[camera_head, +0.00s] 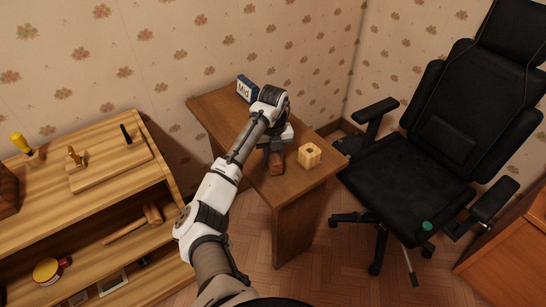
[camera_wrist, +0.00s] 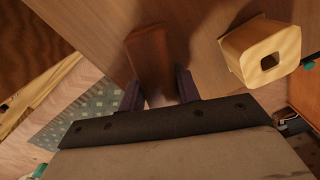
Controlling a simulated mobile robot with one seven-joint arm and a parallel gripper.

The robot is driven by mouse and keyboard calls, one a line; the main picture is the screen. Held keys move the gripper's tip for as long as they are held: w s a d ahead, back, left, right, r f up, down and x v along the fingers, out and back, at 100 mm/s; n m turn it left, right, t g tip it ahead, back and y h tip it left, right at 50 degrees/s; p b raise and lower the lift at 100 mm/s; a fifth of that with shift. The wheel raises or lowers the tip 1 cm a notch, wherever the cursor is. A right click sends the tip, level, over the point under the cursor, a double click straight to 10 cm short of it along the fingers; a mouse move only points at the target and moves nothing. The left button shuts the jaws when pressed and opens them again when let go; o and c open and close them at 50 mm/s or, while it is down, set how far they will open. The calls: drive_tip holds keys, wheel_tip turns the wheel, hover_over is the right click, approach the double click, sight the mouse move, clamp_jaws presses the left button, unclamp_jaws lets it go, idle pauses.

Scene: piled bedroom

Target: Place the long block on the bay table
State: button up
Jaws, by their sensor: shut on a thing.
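The long block is a reddish-brown wooden bar (camera_head: 277,163), seen at the table's front part. In the wrist view the long block (camera_wrist: 149,58) sits between the two dark fingers. My gripper (camera_head: 276,144), also in the wrist view (camera_wrist: 160,92), is shut on one end of it. The bay table (camera_head: 213,113) is the brown wooden table in the middle, and its top (camera_wrist: 100,25) lies beneath the block. The block is at or just above the tabletop; I cannot tell whether it touches. My gripper hides its rear end.
A pale block with a square hole (camera_head: 309,155) stands close to the right of the long block. A box marked "Mid" (camera_head: 246,89) stands at the table's back. A shelf with tools (camera_head: 100,180) is left, a black office chair (camera_head: 410,180) right.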

drive_tip(key=shift+f, duration=0.95)
drive_tip(key=shift+f, duration=0.1)
drive_tip(key=shift+f, duration=0.15)
drive_tip(key=o, duration=1)
wheel_tip(320, 180, up, 12)
drive_tip(key=shift+f+b, duration=0.15)
drive_tip(key=shift+b, duration=0.7)
drive_tip(key=shift+r, duration=0.4)
